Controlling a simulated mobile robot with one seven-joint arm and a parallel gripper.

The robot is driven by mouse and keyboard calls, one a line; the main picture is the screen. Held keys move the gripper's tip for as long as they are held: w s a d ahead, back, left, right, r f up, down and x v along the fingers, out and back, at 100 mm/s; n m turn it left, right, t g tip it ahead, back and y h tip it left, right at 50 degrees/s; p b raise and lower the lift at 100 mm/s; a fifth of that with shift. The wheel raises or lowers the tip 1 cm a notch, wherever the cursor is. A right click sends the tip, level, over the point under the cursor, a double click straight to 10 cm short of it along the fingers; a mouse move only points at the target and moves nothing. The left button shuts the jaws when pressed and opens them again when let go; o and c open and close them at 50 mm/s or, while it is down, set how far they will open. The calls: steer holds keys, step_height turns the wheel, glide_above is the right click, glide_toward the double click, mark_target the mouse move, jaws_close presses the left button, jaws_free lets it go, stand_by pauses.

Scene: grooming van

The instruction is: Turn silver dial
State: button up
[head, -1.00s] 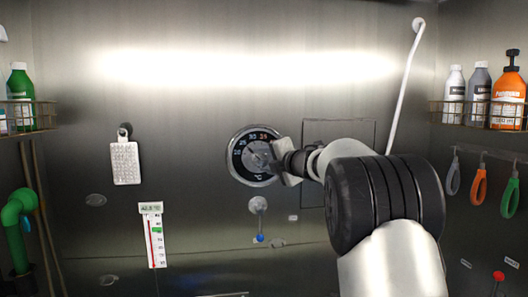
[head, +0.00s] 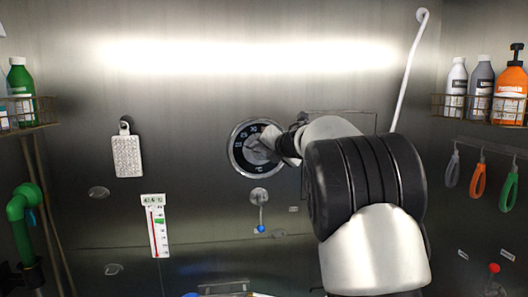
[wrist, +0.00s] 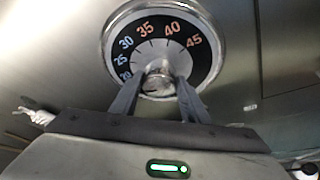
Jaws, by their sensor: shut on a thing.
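The silver dial (head: 254,150) is a round knob with a black ring of numbers, set in the metal back wall. In the wrist view the dial's silver centre knob (wrist: 158,84) sits between the two fingers, and the numbers 25 to 45 (wrist: 207,58) show above it. My gripper (wrist: 157,88) is shut on the knob. In the head view my gripper (head: 270,144) reaches the dial from the right, and the fingers hide part of its right side.
A small lever with a blue tip (head: 261,229) hangs below the dial. A white brush (head: 127,155) and a thermometer (head: 156,228) are on the wall to the left. Bottles (head: 508,90) stand in a wire rack at the right, above hanging loop-handled tools (head: 479,180).

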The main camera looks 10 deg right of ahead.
stand_by(0.3)
steer(key=o, duration=1.1)
steer(key=shift+c, duration=0.2)
steer(key=b+v, duration=0.1)
steer(key=v, duration=1.6)
steer(key=shift+s+b, duration=0.25)
steer(key=shift+b, duration=0.05)
steer(key=shift+r, duration=0.1)
